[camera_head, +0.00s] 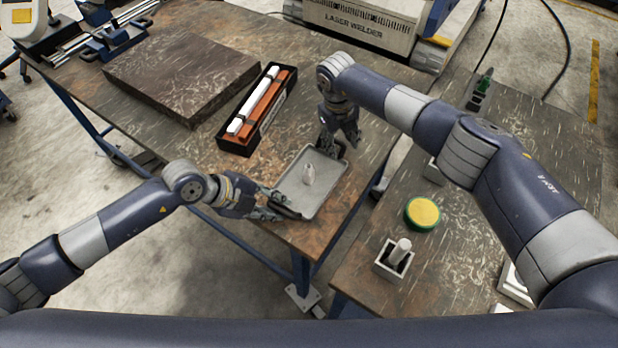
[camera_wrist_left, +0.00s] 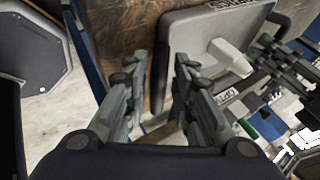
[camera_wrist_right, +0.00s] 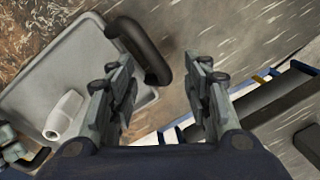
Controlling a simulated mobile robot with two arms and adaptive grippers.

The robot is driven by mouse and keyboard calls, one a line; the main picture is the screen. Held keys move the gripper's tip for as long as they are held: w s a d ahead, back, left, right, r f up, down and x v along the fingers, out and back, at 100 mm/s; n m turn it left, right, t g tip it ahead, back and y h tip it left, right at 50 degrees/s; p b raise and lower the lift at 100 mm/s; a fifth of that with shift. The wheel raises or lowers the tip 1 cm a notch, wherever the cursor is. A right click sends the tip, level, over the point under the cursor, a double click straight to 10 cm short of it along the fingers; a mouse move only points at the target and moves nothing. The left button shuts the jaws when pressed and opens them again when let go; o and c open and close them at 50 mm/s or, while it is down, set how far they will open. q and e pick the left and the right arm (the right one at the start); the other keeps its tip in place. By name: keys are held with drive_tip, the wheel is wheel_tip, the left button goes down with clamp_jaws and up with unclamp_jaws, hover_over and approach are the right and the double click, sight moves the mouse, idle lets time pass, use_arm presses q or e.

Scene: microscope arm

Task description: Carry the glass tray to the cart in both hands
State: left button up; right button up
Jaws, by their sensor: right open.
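The grey glass tray (camera_head: 325,192) lies on the brown table, near its front right corner. A small pale translucent piece (camera_head: 309,174) sits on it; it also shows in the left wrist view (camera_wrist_left: 230,56) and right wrist view (camera_wrist_right: 63,115). The tray has black handles at opposite ends. My left gripper (camera_head: 287,208) is open at the near handle (camera_wrist_left: 183,78), its fingers apart, with the handle close to one finger. My right gripper (camera_head: 338,143) is open above the far handle (camera_wrist_right: 145,48), which shows beyond and between its fingertips. I see neither gripper closed on the tray.
A dark box with white and orange bars (camera_head: 258,108) stands behind the tray, beside a thick dark slab (camera_head: 180,65). A second worktop (camera_head: 440,270) at right, across a narrow gap, holds a green-yellow round tin (camera_head: 422,213) and a white square holder (camera_head: 393,262). A laser welder (camera_head: 365,25) stands behind.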

drive_tip(key=shift+f, duration=0.1)
use_arm(q)
clamp_jaws()
use_arm(e)
drive_tip(key=c, duration=0.6)
clamp_jaws()
drive_tip(key=shift+r, duration=0.2)
